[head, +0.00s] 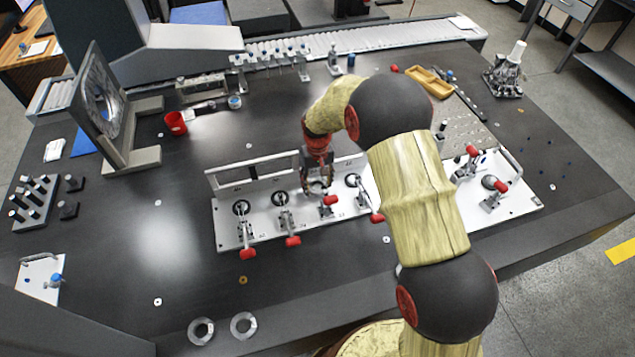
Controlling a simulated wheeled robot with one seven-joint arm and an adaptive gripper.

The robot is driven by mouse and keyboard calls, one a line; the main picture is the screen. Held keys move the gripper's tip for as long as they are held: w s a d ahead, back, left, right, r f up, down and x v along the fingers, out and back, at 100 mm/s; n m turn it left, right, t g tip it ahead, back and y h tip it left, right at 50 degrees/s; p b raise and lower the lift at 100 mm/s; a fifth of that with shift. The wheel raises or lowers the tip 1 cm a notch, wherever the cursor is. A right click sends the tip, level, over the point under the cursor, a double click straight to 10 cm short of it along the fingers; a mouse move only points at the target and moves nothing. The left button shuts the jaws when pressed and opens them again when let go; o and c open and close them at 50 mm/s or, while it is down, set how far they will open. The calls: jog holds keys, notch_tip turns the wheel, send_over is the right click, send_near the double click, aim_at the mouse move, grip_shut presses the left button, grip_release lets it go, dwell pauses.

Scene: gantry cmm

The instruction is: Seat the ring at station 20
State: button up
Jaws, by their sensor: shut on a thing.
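A white fixture plate (262,226) lies on the dark table, with a row of stations. Each has a toggle clamp with a red handle. The station numbers are too small to read, so I cannot tell which is 20. My gripper (318,184) points down over the plate between the second station and the seat on its right. It is shut on a pale grey ring, mostly hidden by the fingers. I cannot tell whether the ring touches the plate.
Two loose grey rings, one (201,331) and another (243,325), lie at the table's front. A red cup (176,123) and an upright frame (102,100) stand at left. My arm hides part of the plate.

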aim_at(317, 188)
jog(key=o, duration=1.6)
notch_tip(317, 188, up, 12)
